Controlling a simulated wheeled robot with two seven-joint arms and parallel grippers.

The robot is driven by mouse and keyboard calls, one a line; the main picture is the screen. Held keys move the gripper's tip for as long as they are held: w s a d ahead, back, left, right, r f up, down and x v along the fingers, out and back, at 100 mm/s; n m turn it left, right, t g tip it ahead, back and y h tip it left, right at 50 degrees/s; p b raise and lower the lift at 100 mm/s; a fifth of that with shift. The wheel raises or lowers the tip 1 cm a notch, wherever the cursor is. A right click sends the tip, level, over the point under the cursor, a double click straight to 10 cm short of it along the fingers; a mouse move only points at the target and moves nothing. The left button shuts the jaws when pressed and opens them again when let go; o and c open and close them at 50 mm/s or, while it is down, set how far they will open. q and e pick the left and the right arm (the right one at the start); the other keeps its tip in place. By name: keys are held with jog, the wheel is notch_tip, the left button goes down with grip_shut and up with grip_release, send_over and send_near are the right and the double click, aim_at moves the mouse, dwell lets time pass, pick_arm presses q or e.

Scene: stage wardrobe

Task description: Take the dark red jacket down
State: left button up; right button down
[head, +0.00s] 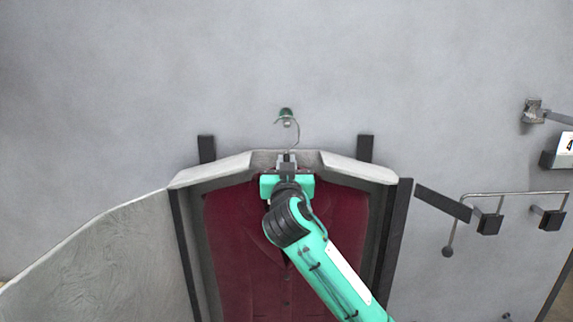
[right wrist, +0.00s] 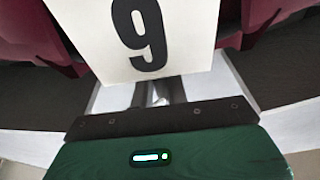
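The dark red jacket (head: 233,240) hangs against the wall on a hanger. The hanger's thin wire hook (head: 298,132) goes up to a small peg (head: 286,113) on the wall and still loops at it. My right gripper (head: 287,158) is at the hanger's neck, just below the hook, its fingers close together around it. In the right wrist view a white tag (right wrist: 150,35) with a black 9 hides the fingertips, and dark red cloth (right wrist: 35,35) shows on both sides. My arm covers part of the jacket's middle and right side. My left gripper is out of view.
A pale grey frame (head: 215,170) with dark uprights (head: 392,235) surrounds the jacket's top and sides. A grey curved panel (head: 90,255) stands at left. At right, a metal rail (head: 510,193) with dark brackets and a sign marked 4 (head: 565,145) stick out.

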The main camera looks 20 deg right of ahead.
jog(key=shift+r, duration=0.2)
jog(key=shift+r+p, duration=0.3)
jog(key=shift+r, duration=0.15)
jog(key=r+v, duration=0.1)
jog(key=v, duration=0.7)
jog(key=shift+s+a+r, duration=0.15)
jog(key=shift+s+r, duration=0.05)
jog(key=shift+s, duration=0.35)
dwell(0.8)
dwell(0.4)
jog(key=r+v, duration=0.3)
jog(key=v, duration=1.2)
jog(key=shift+s+a, duration=0.15)
jog(key=shift+s, duration=0.4)
